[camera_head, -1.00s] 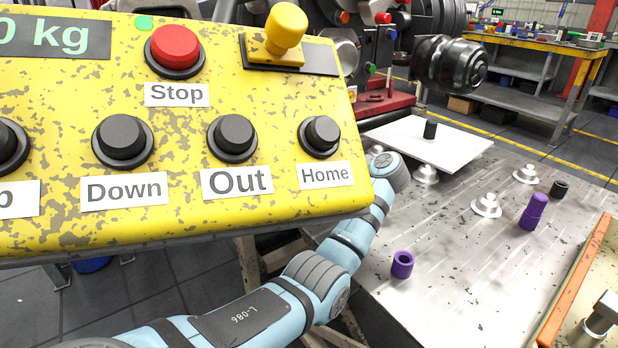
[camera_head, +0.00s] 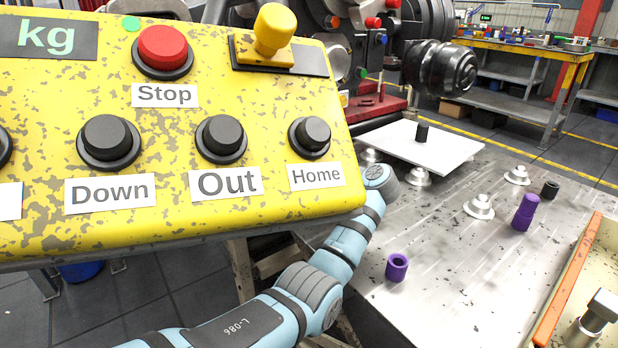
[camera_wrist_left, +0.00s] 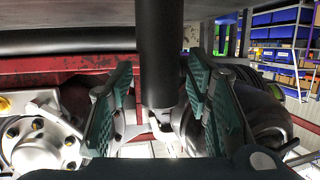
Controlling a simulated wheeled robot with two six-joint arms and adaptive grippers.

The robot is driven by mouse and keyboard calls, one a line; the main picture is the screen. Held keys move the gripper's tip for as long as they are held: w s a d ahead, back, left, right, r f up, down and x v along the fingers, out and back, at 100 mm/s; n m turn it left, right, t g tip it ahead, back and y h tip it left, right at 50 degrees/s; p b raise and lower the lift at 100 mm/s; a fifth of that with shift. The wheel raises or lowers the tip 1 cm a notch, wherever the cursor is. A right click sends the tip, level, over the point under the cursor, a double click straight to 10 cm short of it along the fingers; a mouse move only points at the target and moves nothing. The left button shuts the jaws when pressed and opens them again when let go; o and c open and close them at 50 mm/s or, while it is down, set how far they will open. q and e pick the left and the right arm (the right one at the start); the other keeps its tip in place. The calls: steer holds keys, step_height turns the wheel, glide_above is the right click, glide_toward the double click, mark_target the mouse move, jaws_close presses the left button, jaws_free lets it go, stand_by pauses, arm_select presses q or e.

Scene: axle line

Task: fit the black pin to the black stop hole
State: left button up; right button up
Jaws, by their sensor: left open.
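In the left wrist view my left gripper (camera_wrist_left: 160,88) has its two green finger pads apart, with a dark upright cylinder (camera_wrist_left: 160,50) between them. Gaps show on both sides. I cannot tell whether this cylinder is the black pin. In the head view the gripper is hidden behind the yellow control panel (camera_head: 180,225); only my blue arm shows below it. A short black cylinder (camera_head: 422,132) stands on a white plate (camera_head: 440,150), and another black piece (camera_head: 549,190) stands on the metal table. I cannot make out the black stop hole. My right gripper is not in view.
The metal table (camera_head: 450,260) carries a purple stepped piece (camera_head: 524,212), a purple hollow piece (camera_head: 397,267) and several silver stepped pieces (camera_head: 479,206). An orange-edged tray (camera_head: 567,285) with a metal bolt (camera_head: 594,320) is at right. The panel blocks much of the left.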

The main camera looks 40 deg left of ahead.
arm_select(q)
steer(key=shift+d+r, duration=0.15)
steer(key=shift+d, duration=0.2)
steer(key=p+v, duration=0.3)
steer(key=v, duration=0.1)
steer(key=shift+d, duration=0.4)
steer(key=p+v, duration=0.2)
steer(key=v, duration=0.7)
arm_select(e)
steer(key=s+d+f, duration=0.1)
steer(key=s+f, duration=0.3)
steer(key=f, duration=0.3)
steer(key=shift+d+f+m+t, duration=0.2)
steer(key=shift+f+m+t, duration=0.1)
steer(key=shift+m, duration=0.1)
